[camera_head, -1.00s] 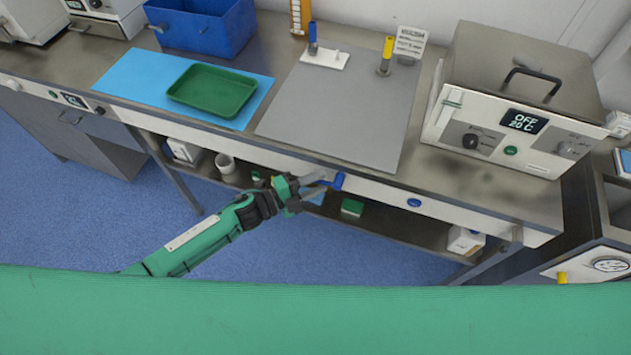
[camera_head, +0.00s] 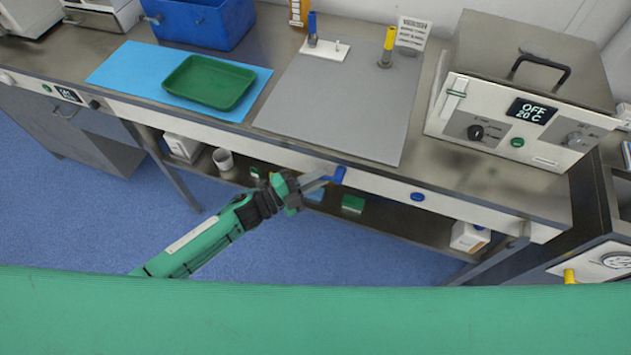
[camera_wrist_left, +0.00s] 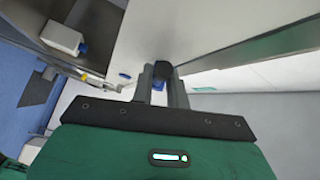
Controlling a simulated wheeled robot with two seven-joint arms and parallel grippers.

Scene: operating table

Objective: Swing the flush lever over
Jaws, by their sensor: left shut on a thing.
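The flush lever, a small blue handle (camera_head: 338,174), is on the white front face of the bench, below the grey mat. My left gripper (camera_head: 316,183) reaches it from the lower left and is shut on it. In the left wrist view the fingers (camera_wrist_left: 162,85) are close together around a dark piece at their tips. The fingers hide much of the lever there, so its exact angle is hard to tell. My right gripper is in neither view.
A blue knob (camera_head: 417,196) sits on the same front face to the right. Above are a green tray (camera_head: 209,82), a grey mat (camera_head: 330,120) and a heating unit (camera_head: 530,110). A lower shelf (camera_head: 400,214) holds small boxes. Open blue floor lies in front.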

